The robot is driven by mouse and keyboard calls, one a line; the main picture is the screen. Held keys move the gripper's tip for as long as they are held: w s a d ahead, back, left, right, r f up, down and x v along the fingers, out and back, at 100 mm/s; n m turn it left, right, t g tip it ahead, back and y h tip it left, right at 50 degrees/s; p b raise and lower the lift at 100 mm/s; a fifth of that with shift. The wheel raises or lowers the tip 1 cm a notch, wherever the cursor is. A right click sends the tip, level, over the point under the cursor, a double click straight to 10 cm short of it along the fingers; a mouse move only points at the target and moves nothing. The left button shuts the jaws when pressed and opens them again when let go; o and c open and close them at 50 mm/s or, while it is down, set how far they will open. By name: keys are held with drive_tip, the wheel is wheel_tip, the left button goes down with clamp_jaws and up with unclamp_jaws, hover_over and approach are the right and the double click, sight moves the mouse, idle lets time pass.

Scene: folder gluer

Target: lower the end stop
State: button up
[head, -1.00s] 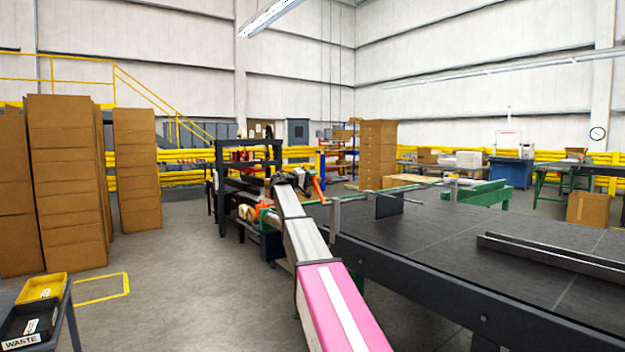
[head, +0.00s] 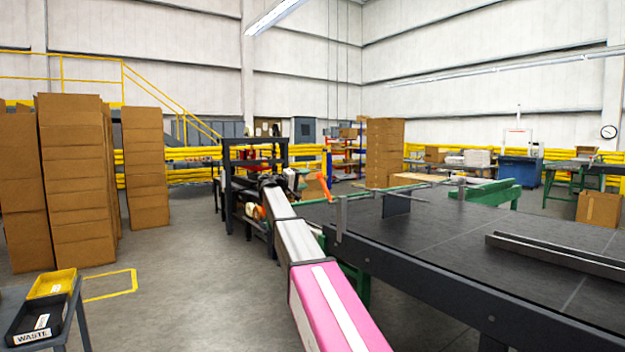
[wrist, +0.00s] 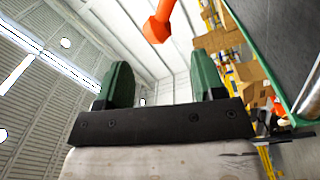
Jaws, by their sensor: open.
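A dark upright plate (head: 397,203) on a rod over the table may be the end stop; I cannot be sure.
The dark table (head: 450,240) fills the right side, with a long metal rail (head: 555,255) on it. A black frame machine (head: 255,155) stands beyond my arm. Cardboard stacks (head: 75,180) are at left, a small cart with trays (head: 50,284) at lower left. The floor between is clear.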

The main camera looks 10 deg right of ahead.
drive_tip(key=shift+v, duration=1.2)
drive_tip(key=s+f+n+g+y, duration=0.1)
drive_tip(key=s+f+y, duration=0.35)
drive_tip(key=f, duration=0.75)
drive_tip(key=s+f+g+y, duration=0.1)
drive_tip(key=s+f, duration=0.7)
drive_tip(key=f, duration=0.4)
drive_tip(key=s+f+n+y, duration=0.1)
drive_tip(key=s+f+y, duration=0.35)
drive_tip(key=f, duration=0.75)
drive_tip(key=s+a+f+g+y, duration=0.1)
drive_tip(key=s+a+f+y, duration=0.1)
drive_tip(key=s+f, duration=0.4)
drive_tip(key=s+a+f+m+g+y, duration=0.1)
drive_tip(key=s+a+f+y, duration=0.2)
drive_tip(key=s+f, duration=0.4)
drive_tip(key=s+a+f+g+y, duration=0.2)
drive_tip(key=s+f, duration=0.4)
drive_tip(key=s, duration=1)
drive_tip(key=shift+s+a+f+m+y, duration=0.2)
drive_tip(key=shift+f+m+y, duration=0.1)
drive_tip(key=shift+f+m, duration=0.1)
